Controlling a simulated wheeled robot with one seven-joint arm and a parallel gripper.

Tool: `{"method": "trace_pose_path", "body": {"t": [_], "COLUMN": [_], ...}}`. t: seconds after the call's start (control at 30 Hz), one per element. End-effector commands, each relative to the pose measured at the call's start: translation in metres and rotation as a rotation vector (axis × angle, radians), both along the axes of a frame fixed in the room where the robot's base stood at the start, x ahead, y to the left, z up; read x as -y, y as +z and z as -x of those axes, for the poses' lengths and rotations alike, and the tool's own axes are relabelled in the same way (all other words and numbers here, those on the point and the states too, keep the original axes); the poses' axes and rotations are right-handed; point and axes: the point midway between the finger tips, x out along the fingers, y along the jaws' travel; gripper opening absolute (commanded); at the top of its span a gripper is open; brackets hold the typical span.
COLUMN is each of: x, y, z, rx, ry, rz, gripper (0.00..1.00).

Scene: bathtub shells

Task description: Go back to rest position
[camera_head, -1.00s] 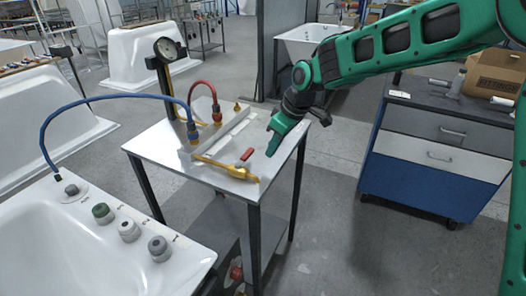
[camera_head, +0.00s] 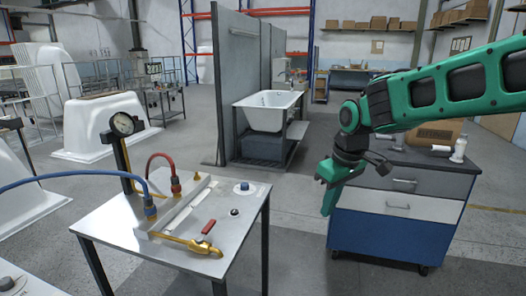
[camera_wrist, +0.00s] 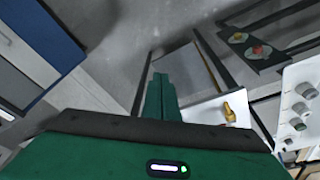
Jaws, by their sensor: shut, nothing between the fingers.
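My green gripper (camera_head: 328,198) hangs pointing down in the head view, in front of the blue and grey drawer cabinet (camera_head: 398,228) and to the right of the metal table (camera_head: 110,222). Its fingers are together with nothing between them. In the wrist view the closed green fingers (camera_wrist: 160,98) point over the grey floor, with part of the table and a brass fitting (camera_wrist: 229,112) beside them. My arm reaches in from the right.
On the table stand a gauge (camera_head: 123,124), a blue hose (camera_head: 70,178), a red hose (camera_head: 160,157) and a brass valve with a red handle (camera_head: 208,227). A white bathtub (camera_head: 268,112) stands behind. Open floor lies between the table and the cabinet.

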Motion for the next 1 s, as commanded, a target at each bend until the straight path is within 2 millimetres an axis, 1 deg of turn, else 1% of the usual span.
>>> {"method": "trace_pose_path", "body": {"t": [0.03,0.07,0.1,0.17,0.2,0.27,0.3,0.37,0.4,0.43,0.5,0.6,0.7,0.8,1.0], "x": [0.032,0.05,0.072,0.105,0.125,0.153,0.17,0.193,0.205,0.213,0.227,0.238,0.243,0.244,0.244], "y": [0.001,0.001,0.0,-0.002,-0.003,-0.007,-0.01,-0.015,-0.019,-0.022,-0.03,-0.04,-0.047,-0.051,-0.051], "z": [0.016,0.024,0.038,0.061,0.077,0.105,0.125,0.156,0.177,0.192,0.227,0.264,0.288,0.298,0.3], "rx": [-0.012,-0.02,-0.032,-0.051,-0.063,-0.084,-0.099,-0.122,-0.137,-0.148,-0.176,-0.208,-0.229,-0.241,-0.242], "ry": [-0.089,-0.143,-0.211,-0.319,-0.394,-0.504,-0.579,-0.692,-0.765,-0.82,-0.934,-1.058,-1.136,-1.171,-1.177], "rz": [0.012,0.019,0.025,0.033,0.037,0.039,0.039,0.037,0.032,0.029,0.018,0.001,-0.01,-0.016,-0.017], "gripper": [0.0,0.0,0.0,0.0,0.0,0.0,0.0,0.0,0.0,0.0,0.0,0.0,0.0,0.0,0.0]}}
